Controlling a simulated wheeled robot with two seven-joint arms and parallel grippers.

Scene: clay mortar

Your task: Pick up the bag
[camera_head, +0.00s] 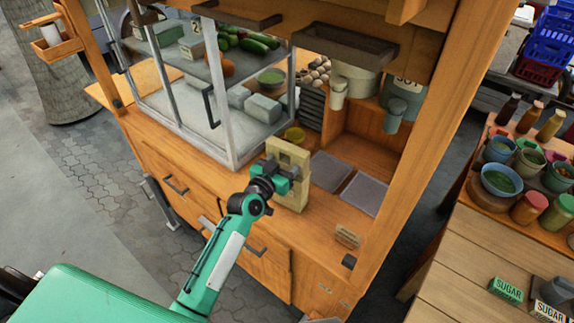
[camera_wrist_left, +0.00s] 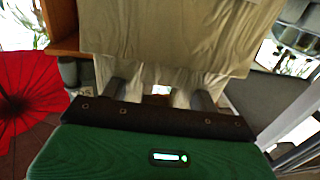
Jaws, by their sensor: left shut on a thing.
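A beige bag (camera_head: 290,153) stands upright at the front of the wooden stall counter, beside the glass case. In the left wrist view the bag (camera_wrist_left: 170,38) fills the upper middle as wrinkled cloth. My left gripper (camera_head: 297,179) is against the bag's near side and covers part of its middle. In the wrist view its grey fingers (camera_wrist_left: 158,95) are shut on the bag, with gathered cloth between them. I cannot tell whether the bag's base touches the counter. My right gripper is not in view.
The glass case (camera_head: 235,100) with vegetables stands close on the left. Two grey flat pads (camera_head: 365,193) lie right of the bag.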

